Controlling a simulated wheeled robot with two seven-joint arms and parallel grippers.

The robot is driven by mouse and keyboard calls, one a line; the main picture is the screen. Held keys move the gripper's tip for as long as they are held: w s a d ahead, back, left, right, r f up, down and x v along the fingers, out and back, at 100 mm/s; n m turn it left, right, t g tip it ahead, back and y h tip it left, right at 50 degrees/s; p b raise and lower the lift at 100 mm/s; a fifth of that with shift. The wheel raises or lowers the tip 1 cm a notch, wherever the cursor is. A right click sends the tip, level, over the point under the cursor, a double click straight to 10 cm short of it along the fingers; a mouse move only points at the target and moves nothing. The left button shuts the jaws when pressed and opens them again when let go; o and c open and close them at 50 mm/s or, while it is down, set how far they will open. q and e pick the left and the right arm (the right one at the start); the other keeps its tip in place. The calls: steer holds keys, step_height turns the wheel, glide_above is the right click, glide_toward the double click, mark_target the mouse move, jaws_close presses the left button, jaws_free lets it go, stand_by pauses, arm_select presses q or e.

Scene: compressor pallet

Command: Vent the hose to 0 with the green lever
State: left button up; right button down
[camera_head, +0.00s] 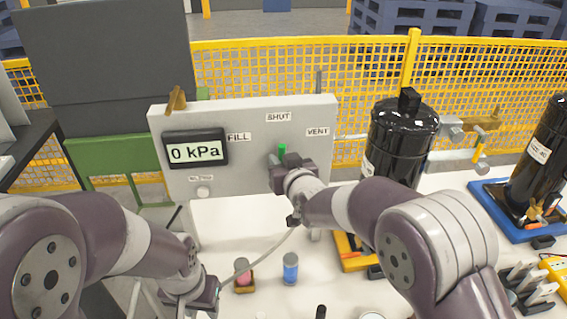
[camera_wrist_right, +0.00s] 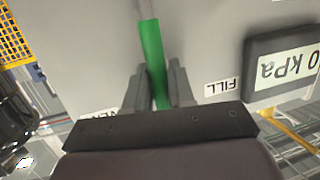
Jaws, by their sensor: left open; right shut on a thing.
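The green lever (camera_head: 282,150) is on the grey panel (camera_head: 255,115), below the SHUT label (camera_head: 278,117). The FILL label (camera_head: 239,137) is to its left and the VENT label (camera_head: 318,132) to its right. The display (camera_head: 195,149) reads 0 kPa. My right gripper (camera_head: 284,162) is at the lever; in the right wrist view its fingers (camera_wrist_right: 160,88) are shut around the green lever (camera_wrist_right: 152,55). A thin grey hose (camera_head: 262,257) runs from near my left gripper (camera_head: 203,296) up toward the right arm. My left gripper is open, low at the left, partly hidden.
A black compressor (camera_head: 400,140) stands right of the panel, with another (camera_head: 543,155) on a blue pallet (camera_head: 490,198) at far right. A pink item (camera_head: 242,270) and a blue cylinder (camera_head: 290,268) stand on the white table (camera_head: 235,215). A yellow mesh fence (camera_head: 300,65) is behind.

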stand_by(0.5)
steer(key=c, duration=1.1)
jaws_free()
steer(key=shift+a, duration=0.1)
steer(key=shift+o, duration=0.2)
steer(key=shift+s, duration=0.1)
steer(key=shift+s+d+r, duration=0.1)
steer(key=shift+s+d, duration=0.1)
steer(key=shift+s, duration=0.15)
steer(key=b+v, duration=0.2)
steer(key=v, duration=0.9)
steer(key=shift+s, duration=0.35)
steer(key=shift+d, duration=0.1)
